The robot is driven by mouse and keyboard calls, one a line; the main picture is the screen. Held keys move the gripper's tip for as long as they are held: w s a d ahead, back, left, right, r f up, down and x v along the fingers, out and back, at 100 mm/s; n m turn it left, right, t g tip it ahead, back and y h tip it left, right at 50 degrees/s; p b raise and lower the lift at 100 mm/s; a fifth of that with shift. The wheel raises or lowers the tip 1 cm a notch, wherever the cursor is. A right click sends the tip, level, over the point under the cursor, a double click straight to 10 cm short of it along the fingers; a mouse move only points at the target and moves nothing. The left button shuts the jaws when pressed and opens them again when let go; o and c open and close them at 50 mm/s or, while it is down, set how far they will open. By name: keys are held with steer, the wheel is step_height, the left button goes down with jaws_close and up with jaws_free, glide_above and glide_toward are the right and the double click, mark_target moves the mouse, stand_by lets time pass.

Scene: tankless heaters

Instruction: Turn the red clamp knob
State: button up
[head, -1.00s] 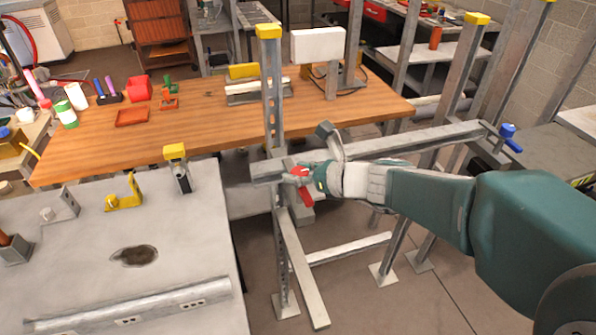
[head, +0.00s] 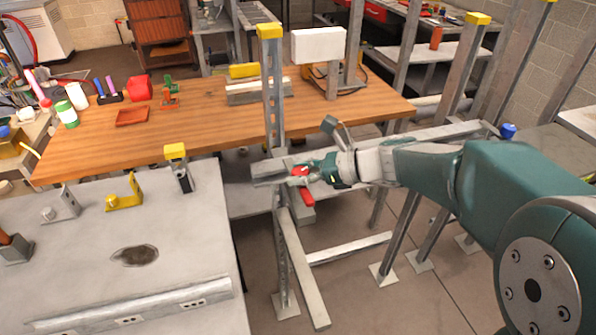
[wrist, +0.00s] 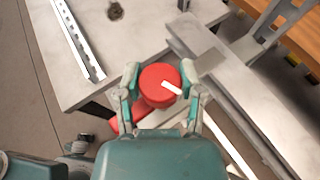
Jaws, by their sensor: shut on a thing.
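The red clamp knob (wrist: 153,88) is round with a white stripe on its top and sits between my gripper's fingers in the wrist view. My gripper (wrist: 160,79) is shut on it, one finger on each side. In the head view the knob (head: 300,170) shows as a small red patch at the clamp beside the upright steel post, partly covered by my gripper (head: 304,174). A red handle (head: 307,197) hangs just below it. Any turn of the knob is hard to tell from the head view.
A grey metal table (head: 75,255) with brackets stands at the left. A wooden bench (head: 215,123) with small tools is behind. The steel post (head: 273,95) and a horizontal beam (head: 420,138) stand close to my arm. Open floor (head: 345,290) lies below.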

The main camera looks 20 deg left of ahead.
steer(key=n+g+h, duration=0.1)
steer(key=n+g, duration=0.1)
steer(key=g, duration=0.1)
steer(key=n+g+h, duration=0.1)
steer(key=n+g, duration=0.2)
steer(key=shift+w+f+n, duration=0.1)
steer(key=shift+w+n, duration=0.05)
steer(key=shift+n, duration=0.15)
steer(key=n+g+h, duration=0.4)
steer(key=n+h, duration=0.1)
steer(key=shift+n, duration=0.3)
steer(key=shift+h, duration=0.3)
steer(key=o, duration=1.2)
steer(key=shift+g, duration=0.3)
